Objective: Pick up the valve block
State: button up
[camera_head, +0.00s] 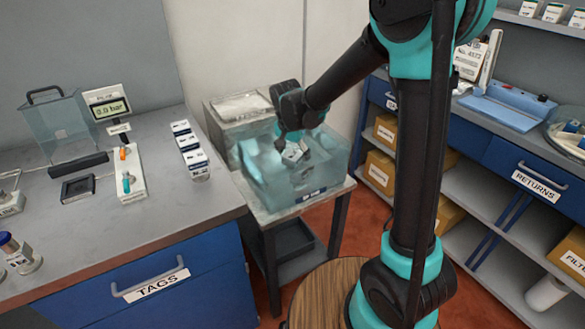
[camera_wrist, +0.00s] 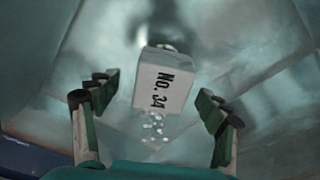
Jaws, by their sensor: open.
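A white block marked "No. 34" (camera_wrist: 163,82), which I take to be the valve block, is in a translucent blue-green tub (camera_head: 285,196). In the wrist view it lies between my two fingers, with a gap on each side. Its far end carries a rounded, blurred metallic part. My gripper (camera_wrist: 156,98) is open and reaches down into the tub. In the head view the white block (camera_head: 294,152) shows just under my gripper, partly hidden by it.
The tub stands on a small grey table (camera_head: 338,187) beside a metal box (camera_head: 238,107). Tub walls surround my gripper closely. A grey workbench (camera_head: 95,225) is at left, shelving (camera_head: 490,190) at right. Small pale bits (camera_wrist: 153,130) show near the block.

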jog(key=shift+w+f, duration=0.2)
jog(key=shift+f, duration=1.1)
jog(key=shift+w+f, duration=0.15)
jog(key=shift+f, duration=1.1)
grip_shut()
